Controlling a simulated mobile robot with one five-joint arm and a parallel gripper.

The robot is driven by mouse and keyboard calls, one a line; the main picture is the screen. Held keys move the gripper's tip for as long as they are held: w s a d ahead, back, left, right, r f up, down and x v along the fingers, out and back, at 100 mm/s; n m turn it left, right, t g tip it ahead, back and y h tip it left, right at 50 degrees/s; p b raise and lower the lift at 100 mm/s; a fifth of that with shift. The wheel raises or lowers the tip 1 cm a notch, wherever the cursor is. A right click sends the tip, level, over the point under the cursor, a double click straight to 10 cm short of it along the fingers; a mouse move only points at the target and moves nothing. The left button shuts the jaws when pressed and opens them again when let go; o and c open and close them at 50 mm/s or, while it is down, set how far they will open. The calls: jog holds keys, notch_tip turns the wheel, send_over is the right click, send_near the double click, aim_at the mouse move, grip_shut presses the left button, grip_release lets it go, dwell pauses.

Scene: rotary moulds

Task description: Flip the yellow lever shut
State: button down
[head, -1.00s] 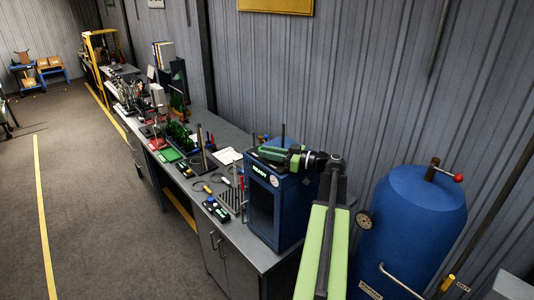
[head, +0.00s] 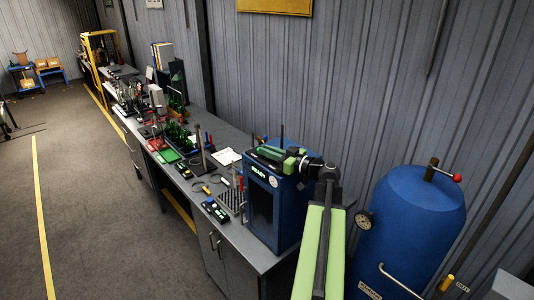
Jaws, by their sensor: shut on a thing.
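A yellow-handled bar (head: 447,282) shows at the lower right, beside the blue tank (head: 412,230). It looks like a lever, but I cannot be sure it is the task's lever, and its lower part is cut off. My green and black arm reaches from the bottom of the picture and bends left over the top of the blue cabinet (head: 262,205) with the lit READY sign. My gripper (head: 268,154) is small and dark at the arm's far end, above the cabinet. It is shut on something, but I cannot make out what. The fingertips are indistinct.
A long grey workbench (head: 228,228) runs along the wall with several tools and small devices on it. The tank has a gauge (head: 364,221) and a red-knobbed valve (head: 456,177) on top. The floor (head: 90,200) at the left is clear.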

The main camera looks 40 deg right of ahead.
jog(key=shift+d+m+h, duration=0.3)
jog(key=shift+m+h, duration=0.35)
jog(key=shift+h, duration=0.35)
jog(key=shift+d+m+h, duration=0.25)
jog(key=shift+m+h, duration=0.4)
jog(key=shift+h, duration=0.35)
jog(key=shift+d, duration=0.1)
jog(key=c, duration=1.5)
grip_release()
